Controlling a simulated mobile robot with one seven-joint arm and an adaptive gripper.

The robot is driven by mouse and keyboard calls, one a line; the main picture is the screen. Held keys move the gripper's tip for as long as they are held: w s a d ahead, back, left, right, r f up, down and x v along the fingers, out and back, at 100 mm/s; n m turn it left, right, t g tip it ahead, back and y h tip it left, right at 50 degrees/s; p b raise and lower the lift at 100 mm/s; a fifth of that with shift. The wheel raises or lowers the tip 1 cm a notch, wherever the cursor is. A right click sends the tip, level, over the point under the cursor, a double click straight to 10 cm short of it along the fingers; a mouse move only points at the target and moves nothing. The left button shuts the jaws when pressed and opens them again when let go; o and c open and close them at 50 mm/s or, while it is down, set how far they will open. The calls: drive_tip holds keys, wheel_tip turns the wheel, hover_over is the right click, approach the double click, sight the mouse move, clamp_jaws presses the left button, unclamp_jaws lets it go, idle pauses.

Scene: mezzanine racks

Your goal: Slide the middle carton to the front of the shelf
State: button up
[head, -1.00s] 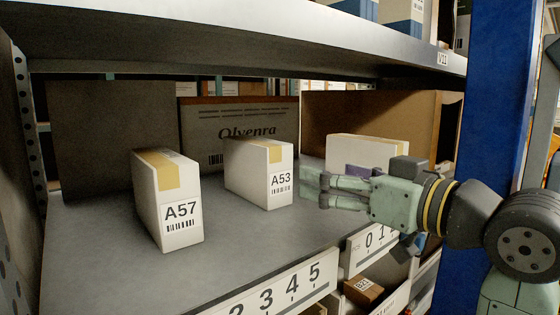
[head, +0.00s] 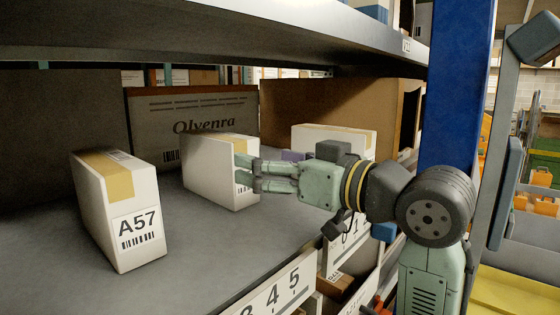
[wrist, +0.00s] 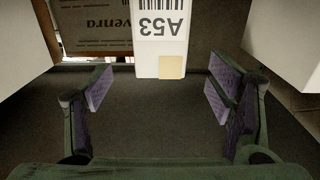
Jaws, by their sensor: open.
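The middle carton (head: 208,168), white with a tan tape strip, stands upright on the grey shelf between two other white cartons. In the head view the fingers cover most of that label. In the wrist view a finger pad stands on each side of the gap (wrist: 160,95), and the carton appears beyond the pads. I cannot tell whether either finger touches it.
The A57 carton (head: 133,225) stands to the left. Another white carton (head: 335,140) stands at the right, partly behind my arm. A large Olvenra box (head: 190,120) is at the back. The upper shelf (head: 300,30) hangs overhead, and a blue upright (head: 452,90) stands at the right.

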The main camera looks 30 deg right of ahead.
sight(218, 165)
drive_tip(key=p+x, duration=0.2)
drive_tip(key=x, duration=0.7)
drive_tip(key=shift+s+p, duration=0.1)
drive_tip(key=shift+p, duration=0.2)
drive_tip(key=c, duration=1.6)
drive_tip(key=shift+o, duration=0.2)
